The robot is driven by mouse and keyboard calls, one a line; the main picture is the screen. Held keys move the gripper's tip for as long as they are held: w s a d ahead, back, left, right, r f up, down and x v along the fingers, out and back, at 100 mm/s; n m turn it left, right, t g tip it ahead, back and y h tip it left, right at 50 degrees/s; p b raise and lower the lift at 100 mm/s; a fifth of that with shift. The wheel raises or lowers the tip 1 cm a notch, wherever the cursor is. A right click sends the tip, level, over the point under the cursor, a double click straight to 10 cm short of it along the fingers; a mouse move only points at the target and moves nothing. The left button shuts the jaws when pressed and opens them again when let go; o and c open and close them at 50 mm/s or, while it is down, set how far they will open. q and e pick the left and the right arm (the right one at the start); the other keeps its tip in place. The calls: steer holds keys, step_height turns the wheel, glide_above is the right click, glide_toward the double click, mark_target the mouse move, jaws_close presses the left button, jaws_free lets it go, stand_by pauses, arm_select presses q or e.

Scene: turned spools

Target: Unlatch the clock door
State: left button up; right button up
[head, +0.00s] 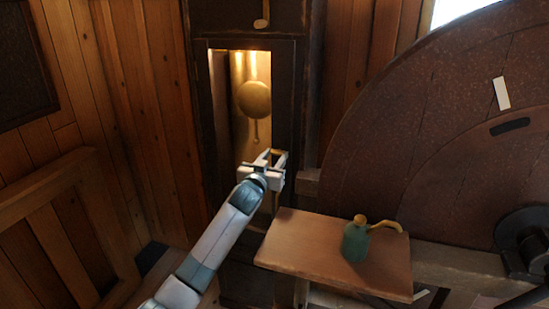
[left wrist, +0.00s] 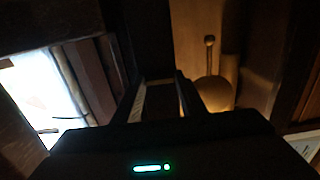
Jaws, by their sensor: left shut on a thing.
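The tall dark clock case stands against the wall in the head view. Its door (head: 285,100) appears closed, and a brass pendulum (head: 255,99) shows through the lit opening. My left gripper (head: 277,158) is at the right edge of the door, low beside the opening. It is shut on what seems to be the door latch, which the fingers mostly hide. In the dark left wrist view the fingers of my left gripper (left wrist: 160,92) reach toward the door, and the pendulum (left wrist: 214,93) shows to their right. My right gripper is not in view.
A small wooden table (head: 315,248) stands in front and to the right of the clock, with a green oil can (head: 356,242) on it. A big brown wheel (head: 425,130) fills the right side. A wooden railing (head: 65,230) is at the left.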

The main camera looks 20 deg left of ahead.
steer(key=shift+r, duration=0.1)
arm_select(q)
steer(key=shift+m, duration=0.4)
steer(key=shift+m+p, duration=0.35)
steer(key=shift+m, duration=0.45)
steer(key=m+p, duration=0.1)
steer(key=m, duration=0.2)
steer(key=m+p, duration=0.1)
steer(key=m, duration=0.2)
steer(key=shift+r, duration=0.1)
steer(key=m+p, duration=0.2)
steer(key=m, duration=0.3)
steer(key=shift+m, duration=0.3)
steer(key=shift+m+p, duration=0.65)
steer(key=shift+m, duration=1.35)
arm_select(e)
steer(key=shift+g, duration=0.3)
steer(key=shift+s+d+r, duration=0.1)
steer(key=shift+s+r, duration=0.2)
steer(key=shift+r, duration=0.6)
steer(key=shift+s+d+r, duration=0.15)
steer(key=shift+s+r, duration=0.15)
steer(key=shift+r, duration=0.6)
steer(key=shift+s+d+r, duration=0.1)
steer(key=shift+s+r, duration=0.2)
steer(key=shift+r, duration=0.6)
